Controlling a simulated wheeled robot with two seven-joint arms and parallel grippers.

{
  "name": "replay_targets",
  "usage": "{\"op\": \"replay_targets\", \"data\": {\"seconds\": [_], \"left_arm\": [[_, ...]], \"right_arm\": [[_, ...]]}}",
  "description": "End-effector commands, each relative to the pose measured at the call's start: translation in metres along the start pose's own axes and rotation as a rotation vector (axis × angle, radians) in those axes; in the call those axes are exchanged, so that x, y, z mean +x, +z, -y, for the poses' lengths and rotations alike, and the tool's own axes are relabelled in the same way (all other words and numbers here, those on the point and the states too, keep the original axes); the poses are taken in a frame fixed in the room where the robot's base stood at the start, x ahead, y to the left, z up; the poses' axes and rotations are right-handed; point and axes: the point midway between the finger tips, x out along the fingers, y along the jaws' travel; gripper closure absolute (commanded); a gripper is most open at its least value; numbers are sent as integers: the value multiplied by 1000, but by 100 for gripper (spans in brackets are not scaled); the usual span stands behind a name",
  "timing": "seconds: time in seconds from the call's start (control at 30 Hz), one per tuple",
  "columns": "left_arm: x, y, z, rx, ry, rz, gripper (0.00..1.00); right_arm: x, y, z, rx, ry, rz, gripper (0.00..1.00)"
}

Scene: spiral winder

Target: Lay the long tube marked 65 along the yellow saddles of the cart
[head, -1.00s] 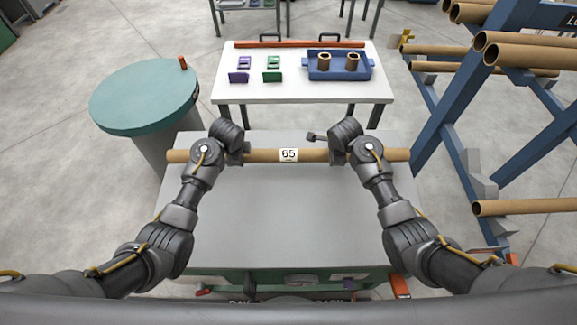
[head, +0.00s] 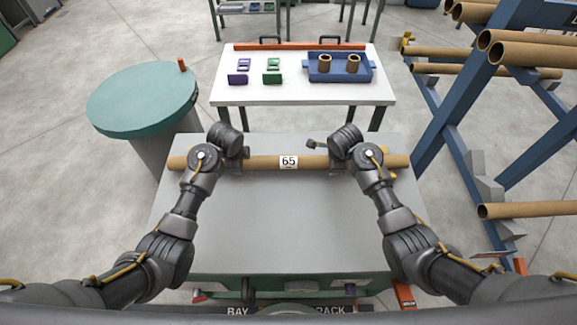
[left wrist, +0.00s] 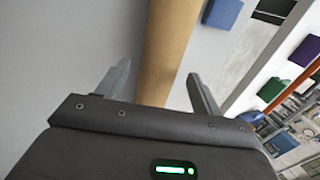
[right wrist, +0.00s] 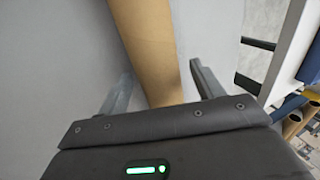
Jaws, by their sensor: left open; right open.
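The long brown tube (head: 262,162) with a white 65 label lies crosswise over the grey worktop (head: 280,220) in the head view. My left gripper (head: 236,160) is at the tube left of the label. In the left wrist view its open fingers (left wrist: 158,72) stand on either side of the tube (left wrist: 168,45). My right gripper (head: 337,160) is at the tube right of the label. In the right wrist view its open fingers (right wrist: 161,70) also straddle the tube (right wrist: 150,45).
A white table (head: 300,93) behind holds a blue tray (head: 340,76) with two short tube pieces, plus purple and green parts. A round teal-topped drum (head: 140,98) stands left. A blue rack (head: 480,85) with several tubes stands right. Open floor lies at far left.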

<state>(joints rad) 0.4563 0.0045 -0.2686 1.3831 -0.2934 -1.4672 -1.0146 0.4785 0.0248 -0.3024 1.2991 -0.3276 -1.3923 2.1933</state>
Motion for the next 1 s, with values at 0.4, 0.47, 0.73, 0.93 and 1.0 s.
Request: {"op": "replay_targets", "data": {"seconds": [0.4, 0.47, 0.73, 0.93, 1.0], "left_arm": [[-83, -1, 0, -2, -4, -3, 34], [-90, -1, 0, -2, -3, -2, 34], [-102, 0, 0, -1, -1, 0, 34], [-102, 0, 0, -1, -1, 0, 34], [-102, 0, 0, -1, -1, 0, 34]], "right_arm": [[0, 0, 0, 0, 0, 0, 33], [0, 0, 0, 0, 0, 0, 33], [0, 0, 0, 0, 0, 0, 33], [-14, 1, 1, 1, -3, 3, 33], [-25, 1, 0, 1, -3, 3, 33]]}}
